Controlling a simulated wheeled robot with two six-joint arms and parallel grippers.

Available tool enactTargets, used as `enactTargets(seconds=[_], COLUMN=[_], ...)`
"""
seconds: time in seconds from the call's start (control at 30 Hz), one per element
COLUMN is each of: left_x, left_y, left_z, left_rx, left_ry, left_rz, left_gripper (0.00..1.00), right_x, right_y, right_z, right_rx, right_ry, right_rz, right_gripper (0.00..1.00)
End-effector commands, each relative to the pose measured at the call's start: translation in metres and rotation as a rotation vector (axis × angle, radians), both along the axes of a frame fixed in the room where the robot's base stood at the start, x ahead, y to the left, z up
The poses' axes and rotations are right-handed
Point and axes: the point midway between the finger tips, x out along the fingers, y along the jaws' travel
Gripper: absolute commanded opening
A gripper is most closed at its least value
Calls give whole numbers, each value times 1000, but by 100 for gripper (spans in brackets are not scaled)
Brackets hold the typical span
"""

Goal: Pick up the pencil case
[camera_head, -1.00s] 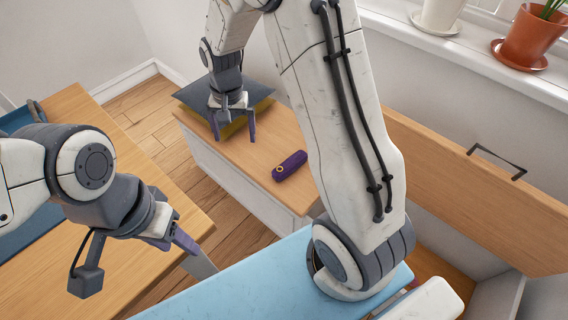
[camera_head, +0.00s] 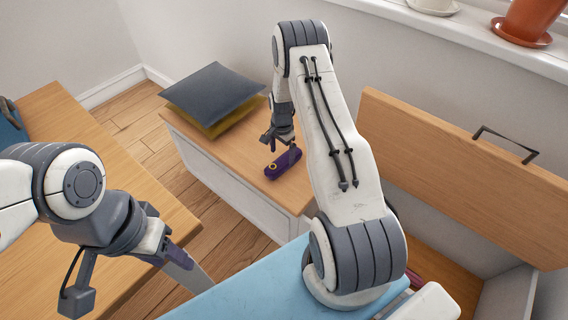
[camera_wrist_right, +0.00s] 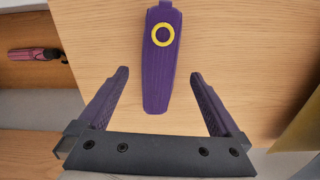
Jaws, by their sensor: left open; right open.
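The pencil case (camera_head: 286,163) is purple and long, with a yellow ring on it. It lies on the wooden top of the low white cabinet. In the right wrist view the pencil case (camera_wrist_right: 160,70) is ahead of the fingers, with its near end level with the gap between the fingertips. My right gripper (camera_wrist_right: 160,75) is open and empty. In the head view my right gripper (camera_head: 277,143) is over the case and partly covers it. My left gripper (camera_head: 178,258) is open and empty beside the wooden table at the left.
Grey and yellow cushions (camera_head: 212,92) lie at the back of the low cabinet (camera_head: 228,131). A wooden table (camera_head: 90,140) stands at the left. At the right is an open wooden lid (camera_head: 450,170) with a black handle (camera_head: 503,140). Potted plants stand on the windowsill.

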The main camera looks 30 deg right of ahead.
Motion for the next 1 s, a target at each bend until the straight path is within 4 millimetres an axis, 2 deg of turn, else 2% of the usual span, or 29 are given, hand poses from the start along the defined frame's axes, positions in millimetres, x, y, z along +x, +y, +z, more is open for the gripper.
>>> enactTargets(seconds=[0.1,0.23,0.33,0.57,0.67,0.8,0.83,1.0], left_x=[0,0,0,0,0,0,0,0], left_y=[0,0,0,0,0,0,0,0], left_z=[-4,-7,-7,-7,-7,-7,-7,-7], left_rx=[0,0,0,0,0,0,0,0], left_ry=[0,0,0,0,0,0,0,0], left_rz=[0,0,0,0,0,0,0,0], left_gripper=[50,50,50,50,50,50,50,50], right_x=[-2,-1,0,0,0,0,0,0], right_y=[-3,-4,-4,-4,-4,-4,-4,-4], right_z=[-22,-39,-45,-45,-45,-45,-45,-45], right_rx=[2,1,1,1,1,1,1,1], right_ry=[5,3,1,1,1,1,1,1], right_rz=[-1,0,0,1,1,1,1,1], right_gripper=[100,100,100,100,65,12,6,6])
